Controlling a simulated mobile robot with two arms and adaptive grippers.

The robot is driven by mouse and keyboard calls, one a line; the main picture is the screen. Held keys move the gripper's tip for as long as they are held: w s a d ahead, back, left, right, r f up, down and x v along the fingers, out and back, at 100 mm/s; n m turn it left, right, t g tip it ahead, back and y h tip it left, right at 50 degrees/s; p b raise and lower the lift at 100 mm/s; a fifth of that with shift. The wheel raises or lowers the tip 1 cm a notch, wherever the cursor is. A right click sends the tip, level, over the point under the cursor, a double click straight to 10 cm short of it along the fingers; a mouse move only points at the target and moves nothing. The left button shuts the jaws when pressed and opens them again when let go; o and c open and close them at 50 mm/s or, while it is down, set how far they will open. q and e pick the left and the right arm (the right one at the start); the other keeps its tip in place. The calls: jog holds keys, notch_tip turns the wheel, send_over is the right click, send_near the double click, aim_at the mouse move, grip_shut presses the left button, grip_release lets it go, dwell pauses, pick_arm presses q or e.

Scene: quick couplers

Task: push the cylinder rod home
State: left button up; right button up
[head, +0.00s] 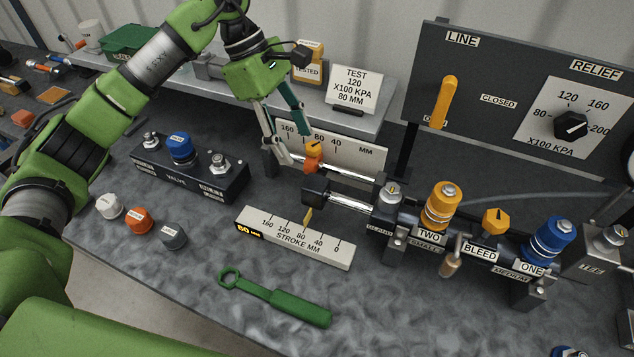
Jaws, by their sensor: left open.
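The silver cylinder rod (350,203) sticks out leftward from the gland block (388,196) and ends in a black head (316,190). A yellow pointer (307,217) near the head stands around 80 on the STROKE MM scale (294,238). Behind it is a second silver rod (345,172) with an orange piece (313,153), in front of another MM scale (345,150). My left gripper (294,145) is open, its fingers pointing down just left of the orange piece, above and behind the black head. Whether it touches the orange piece I cannot tell. My right gripper is not in view.
A green spanner (275,300) lies at the front. The valve block (190,174) and several caps (140,220) are left. Couplers marked TWO (440,207) and ONE (550,240) stand right of the gland.

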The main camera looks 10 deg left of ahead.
aim_at(314, 182)
pick_arm(q)
jog(key=p+x, duration=0.3)
jog(key=x, duration=0.8)
jog(key=shift+s+r, duration=0.1)
jog(key=shift+s, duration=0.05)
jog(key=shift+d+f, duration=0.3)
jog(key=shift+f, duration=0.35)
